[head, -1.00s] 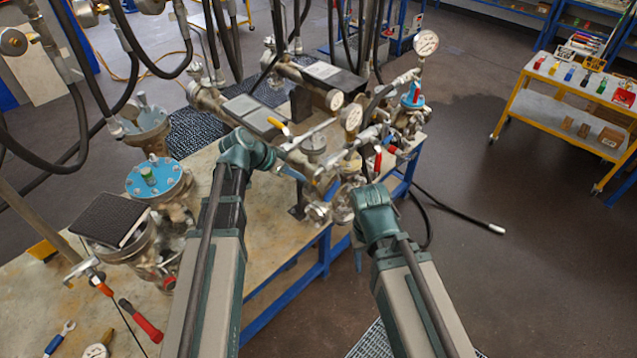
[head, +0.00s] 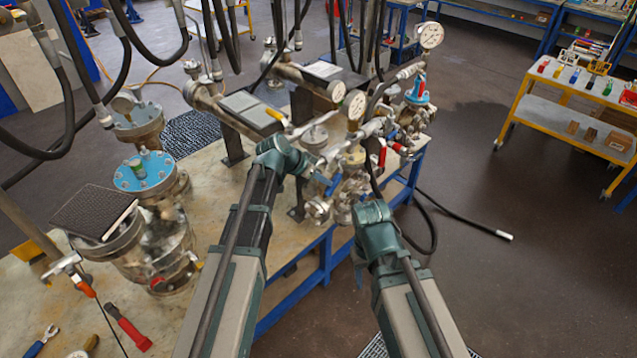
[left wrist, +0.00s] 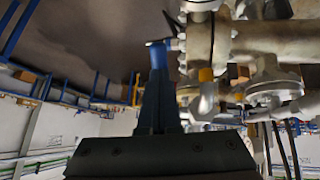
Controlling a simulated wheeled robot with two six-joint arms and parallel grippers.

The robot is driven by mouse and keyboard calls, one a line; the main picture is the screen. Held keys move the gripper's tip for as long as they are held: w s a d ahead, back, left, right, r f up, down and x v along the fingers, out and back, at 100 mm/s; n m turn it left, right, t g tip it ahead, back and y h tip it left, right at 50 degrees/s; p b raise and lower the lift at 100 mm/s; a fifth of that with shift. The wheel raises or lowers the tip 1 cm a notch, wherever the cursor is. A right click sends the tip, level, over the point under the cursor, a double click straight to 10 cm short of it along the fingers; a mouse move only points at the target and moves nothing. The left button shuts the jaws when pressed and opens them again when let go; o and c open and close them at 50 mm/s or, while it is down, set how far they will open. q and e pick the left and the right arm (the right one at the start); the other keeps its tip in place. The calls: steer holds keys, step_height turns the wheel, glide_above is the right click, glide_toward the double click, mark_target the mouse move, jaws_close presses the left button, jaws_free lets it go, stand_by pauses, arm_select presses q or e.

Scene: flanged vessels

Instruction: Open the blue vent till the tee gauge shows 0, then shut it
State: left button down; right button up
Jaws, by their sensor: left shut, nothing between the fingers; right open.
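My left gripper (head: 331,184) is shut and empty, at the front of the pipework. My right gripper (head: 358,272) is open, small in view, low in front of the table edge. Round white gauges show: one on the tall stem (head: 431,35), one at the middle front (head: 355,105), one behind it (head: 336,91). Their readings are too small to tell, as is which belongs to the tee.
A vessel with a blue flange (head: 143,172) and a dark plate (head: 100,212) stand on the left of the table. A red-handled tool (head: 128,327) lies at the front left. Hoses hang above. A yellow cart (head: 570,115) stands right; floor between is mostly clear.

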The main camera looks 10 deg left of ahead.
mark_target(330, 189)
arm_select(q)
steer(key=shift+d+f, duration=0.1)
steer(key=shift+f, duration=0.1)
stand_by(0.3)
steer(key=shift+f+b, duration=0.35)
steer(key=shift+b, duration=0.4)
steer(key=f+t+h+b, duration=0.1)
steer(key=b, duration=0.3)
steer(key=w+f+t+h+b, duration=0.1)
steer(key=f+t+b, duration=0.1)
steer(key=b, duration=0.2)
steer(key=d+f+t+h+b, duration=0.1)
steer(key=b, duration=0.3)
steer(key=shift+w+f+m+h, duration=0.25)
steer(key=shift+w+m+h, duration=0.05)
steer(key=shift+w+h, duration=0.1)
steer(key=shift+w+d+r+t+b, duration=0.1)
steer(key=shift+w+d+t+b, duration=0.15)
steer(key=shift+b, duration=0.2)
steer(key=shift+b+x, duration=0.55)
steer(key=shift+x, duration=0.55)
steer(key=shift+w+f, duration=0.2)
steer(key=shift+s, duration=0.1)
